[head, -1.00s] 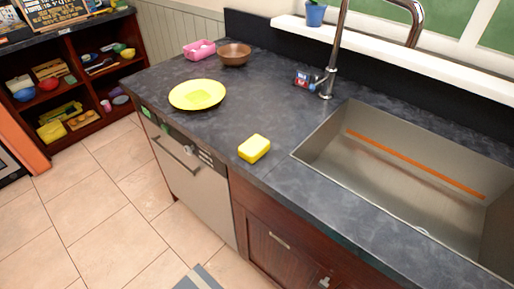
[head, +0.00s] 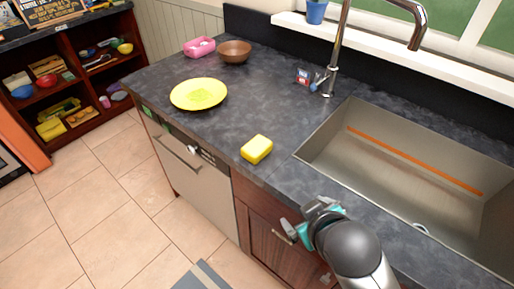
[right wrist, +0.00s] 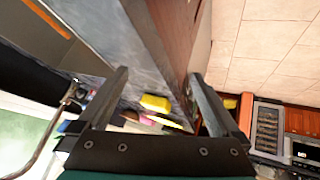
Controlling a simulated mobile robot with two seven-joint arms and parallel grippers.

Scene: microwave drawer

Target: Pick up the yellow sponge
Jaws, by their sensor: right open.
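The yellow sponge (head: 257,149) lies on the dark countertop, near its front edge and left of the sink. My right gripper (head: 303,222) is in the head view at the counter's front edge, nearer than the sponge and to its right. It is open and apart from the sponge. In the right wrist view the sponge (right wrist: 155,103) shows between the two fingers of the right gripper (right wrist: 157,85), some distance beyond them. My left gripper is not in view.
The sink (head: 400,175) is right of the sponge, with a tall faucet (head: 335,55) behind. A yellow plate (head: 199,94), a brown bowl (head: 234,51) and a pink container (head: 199,47) stand farther left on the counter. The counter around the sponge is clear.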

